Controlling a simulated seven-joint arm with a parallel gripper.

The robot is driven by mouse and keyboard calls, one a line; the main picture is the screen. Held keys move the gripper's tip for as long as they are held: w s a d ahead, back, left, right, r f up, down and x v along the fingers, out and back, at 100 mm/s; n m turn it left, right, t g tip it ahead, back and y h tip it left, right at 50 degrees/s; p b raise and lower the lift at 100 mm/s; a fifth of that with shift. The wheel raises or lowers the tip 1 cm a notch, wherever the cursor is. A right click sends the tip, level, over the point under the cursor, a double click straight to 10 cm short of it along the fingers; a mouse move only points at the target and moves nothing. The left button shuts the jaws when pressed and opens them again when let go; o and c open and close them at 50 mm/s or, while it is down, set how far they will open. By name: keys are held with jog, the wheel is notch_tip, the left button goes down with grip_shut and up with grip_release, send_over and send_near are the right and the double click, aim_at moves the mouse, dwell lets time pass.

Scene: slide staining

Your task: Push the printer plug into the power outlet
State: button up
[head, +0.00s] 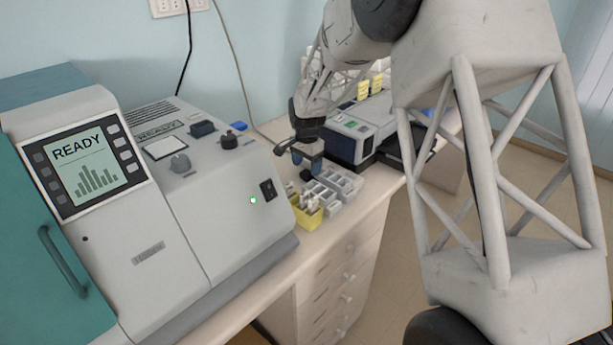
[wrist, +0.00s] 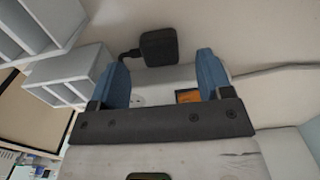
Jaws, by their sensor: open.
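A black block-shaped plug (wrist: 158,47) with a short dark cable shows in the wrist view, just beyond and between my fingertips. The cable runs left behind the left finger. My gripper (wrist: 162,64) is open, with its two blue fingers either side of the near edge of the plug; I cannot tell whether they touch it. In the head view my gripper (head: 306,167) points down over the bench beside the grey trays. A white power outlet (head: 178,6) is on the wall at the top left, with a dark cord hanging in front of it.
Grey compartment trays (head: 334,186) and a yellow box (head: 308,214) stand close to my gripper. A large analyser (head: 150,200) reading READY fills the left. A dark-fronted machine (head: 350,138) stands behind on the right. The bench's front edge (head: 365,215) is near the trays.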

aim_at(306, 172)
jog(key=shift+f, duration=1.55)
jog(key=shift+c, duration=0.3)
jog(key=c, duration=0.9)
jog(key=shift+r, duration=0.1)
notch_tip(306, 172, up, 10)
